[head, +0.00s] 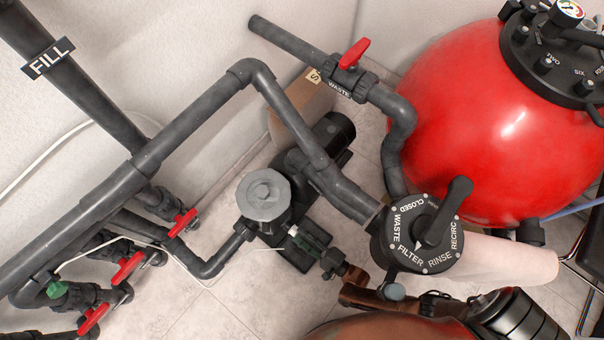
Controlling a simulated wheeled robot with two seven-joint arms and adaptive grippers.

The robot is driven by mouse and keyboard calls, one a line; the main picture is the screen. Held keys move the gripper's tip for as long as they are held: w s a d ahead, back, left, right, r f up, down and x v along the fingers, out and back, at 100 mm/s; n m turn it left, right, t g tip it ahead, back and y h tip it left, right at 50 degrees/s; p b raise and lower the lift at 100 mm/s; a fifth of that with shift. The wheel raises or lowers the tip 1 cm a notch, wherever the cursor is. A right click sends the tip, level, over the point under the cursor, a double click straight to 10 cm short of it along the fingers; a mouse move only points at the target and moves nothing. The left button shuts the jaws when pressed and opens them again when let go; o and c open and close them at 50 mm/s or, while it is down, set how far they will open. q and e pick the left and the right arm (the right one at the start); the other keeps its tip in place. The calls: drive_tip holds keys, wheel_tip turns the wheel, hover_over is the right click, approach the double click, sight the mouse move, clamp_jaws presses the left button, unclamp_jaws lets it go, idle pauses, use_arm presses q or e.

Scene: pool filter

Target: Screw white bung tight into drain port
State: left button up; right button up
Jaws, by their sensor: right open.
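A small white piece, apparently the white bung (293,231), shows at the lower right side of the grey-lidded pump strainer pot (264,196). My right gripper (302,241) reaches in from the lower right, with its fingertips close by the white piece. The gripper is open. I cannot tell whether its fingers touch the bung. The drain port is hidden behind the bung and fingers, so how deep the bung sits cannot be seen. My left gripper is not in view.
Grey pipes with red-handled valves (129,267) run along the left. The black multiport valve (418,233) stands close right of my gripper, before the red filter tank (500,120). Tiled floor (215,315) is clear at lower left.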

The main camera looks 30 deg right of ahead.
drive_tip(key=v, duration=0.6)
idle(0.5)
wheel_tip(320, 180, up, 10)
idle(0.6)
